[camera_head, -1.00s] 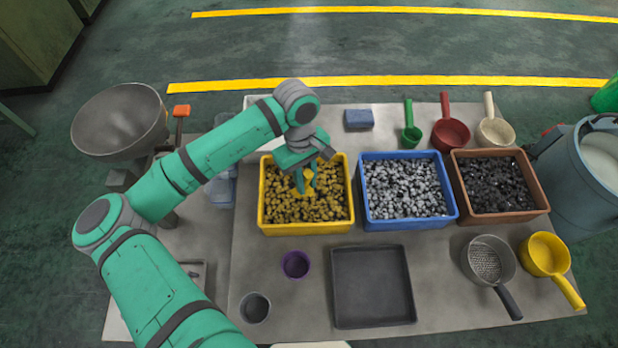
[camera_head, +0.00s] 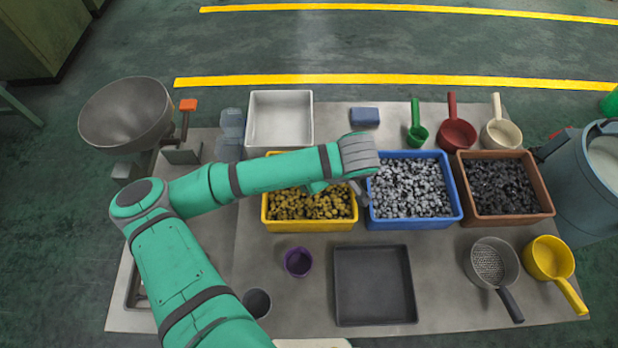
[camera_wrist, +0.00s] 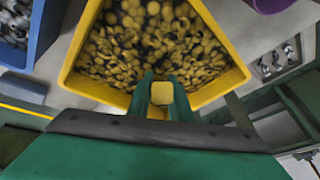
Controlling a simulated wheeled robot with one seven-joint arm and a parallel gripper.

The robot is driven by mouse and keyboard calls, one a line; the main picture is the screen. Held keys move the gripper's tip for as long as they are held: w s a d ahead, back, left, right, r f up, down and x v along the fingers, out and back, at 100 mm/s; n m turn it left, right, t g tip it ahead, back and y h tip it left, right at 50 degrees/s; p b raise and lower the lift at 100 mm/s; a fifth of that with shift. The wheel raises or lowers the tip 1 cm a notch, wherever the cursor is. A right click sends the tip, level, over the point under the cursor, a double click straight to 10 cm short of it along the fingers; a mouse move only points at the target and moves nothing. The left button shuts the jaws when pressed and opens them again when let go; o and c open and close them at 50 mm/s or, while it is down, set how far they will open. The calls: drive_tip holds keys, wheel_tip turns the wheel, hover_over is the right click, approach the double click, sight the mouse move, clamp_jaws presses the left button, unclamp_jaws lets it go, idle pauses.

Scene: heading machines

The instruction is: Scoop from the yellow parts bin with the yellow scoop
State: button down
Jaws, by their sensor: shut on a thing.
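The yellow parts bin (camera_head: 310,226) stands on the bench, filled with brassy yellow parts (camera_wrist: 165,40). In the head view my forearm covers the back of the bin and most of my gripper. A larger yellow scoop (camera_head: 548,257) lies at the right of the bench.
A blue bin (camera_head: 412,223) of grey parts and a brown bin (camera_head: 505,218) of black parts stand to the right. A dark tray (camera_head: 373,285) and purple cup (camera_head: 298,262) are in front. A white tray (camera_head: 280,93) and blue block (camera_head: 365,116) are behind.

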drive_tip(key=shift+t+y, duration=0.7)
drive_tip(key=shift+s+d+r, duration=0.2)
drive_tip(key=shift+r, duration=1.6)
drive_tip(key=shift+s+d+r, duration=0.15)
drive_tip(key=shift+s+r, duration=0.05)
drive_tip(key=shift+r, duration=1.65)
drive_tip(key=shift+s+d+r, duration=0.2)
drive_tip(key=shift+r, duration=1.6)
